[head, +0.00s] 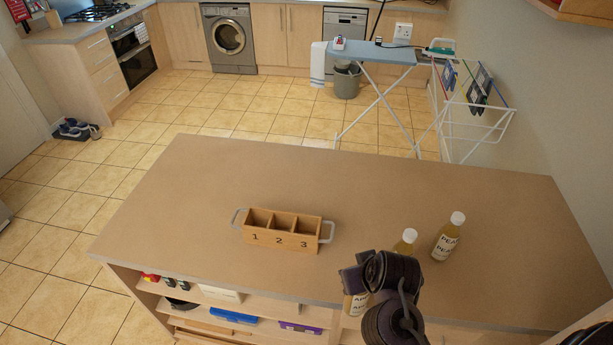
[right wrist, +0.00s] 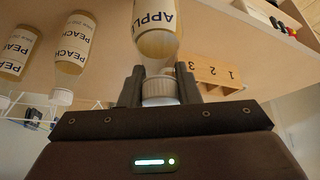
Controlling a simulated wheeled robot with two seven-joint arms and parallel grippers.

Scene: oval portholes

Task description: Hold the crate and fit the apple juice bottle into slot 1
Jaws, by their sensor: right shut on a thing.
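The wooden crate (head: 285,241) stands on the counter with three slots, marked 1, 2 and 3 from the left, and a grey handle at each end. All three slots look empty. It also shows in the right wrist view (right wrist: 207,73). My right gripper (head: 354,279) is shut on the white cap of the apple juice bottle (head: 355,303), right of the crate and nearer the counter's front edge. The bottle's label reads APPLE in the right wrist view (right wrist: 156,20). I cannot tell if its base touches the counter. My left gripper is not in view.
Two peach bottles stand at the right, one (head: 448,238) in full view and one (head: 405,242) partly behind my right arm. The counter (head: 200,185) is clear around the crate. Shelves with several items lie below its front edge.

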